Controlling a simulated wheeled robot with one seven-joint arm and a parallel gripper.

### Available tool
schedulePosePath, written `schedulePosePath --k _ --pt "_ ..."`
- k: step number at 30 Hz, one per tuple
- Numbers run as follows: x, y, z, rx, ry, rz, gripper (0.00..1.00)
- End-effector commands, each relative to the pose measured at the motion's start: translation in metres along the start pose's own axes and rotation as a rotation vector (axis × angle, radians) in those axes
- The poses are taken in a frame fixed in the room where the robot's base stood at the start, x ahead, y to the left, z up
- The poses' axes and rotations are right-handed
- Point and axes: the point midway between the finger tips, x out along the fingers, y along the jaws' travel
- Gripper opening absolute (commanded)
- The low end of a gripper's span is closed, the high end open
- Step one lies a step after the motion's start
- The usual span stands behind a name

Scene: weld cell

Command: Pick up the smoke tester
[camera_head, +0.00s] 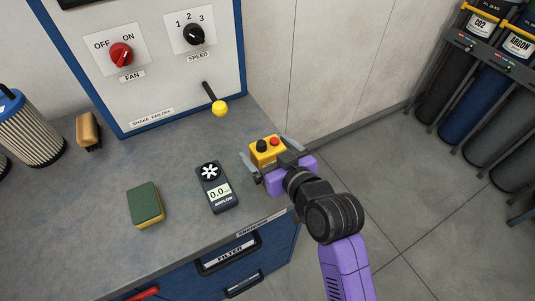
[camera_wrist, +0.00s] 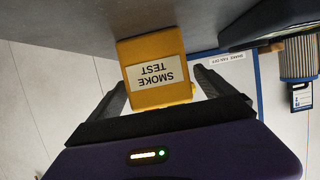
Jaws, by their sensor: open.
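The smoke tester (camera_head: 264,152) is a small yellow box with a black knob and a red button on top. It stands near the right end of the grey bench. In the wrist view its yellow side with a "SMOKE TEST" label (camera_wrist: 157,76) faces the camera, upside down. My gripper (camera_head: 271,150) is open, with one finger on each side of the tester. In the wrist view the fingers (camera_wrist: 162,90) lie left and right of the box; whether they touch it I cannot tell.
An airflow meter (camera_head: 217,188) lies left of the tester, with a green and yellow sponge (camera_head: 146,205) farther left. A brush (camera_head: 88,130) and a filter cartridge (camera_head: 30,128) are at the back left. A control panel with a yellow-knobbed lever (camera_head: 219,108) stands behind.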

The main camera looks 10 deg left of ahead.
Motion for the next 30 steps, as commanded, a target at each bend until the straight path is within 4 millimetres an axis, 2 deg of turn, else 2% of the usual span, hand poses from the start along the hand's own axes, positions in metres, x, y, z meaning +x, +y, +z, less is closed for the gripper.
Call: schedulePosePath --k 2,16,26,30 --pt "0.000 0.000 0.000 0.000 0.000 0.000 0.94" --pt "0.000 0.000 0.000 0.000 0.000 0.000 0.01" --pt "-0.001 0.000 -0.004 -0.001 0.005 0.001 0.00" --pt "-0.004 0.001 -0.012 -0.003 0.008 0.001 0.00"
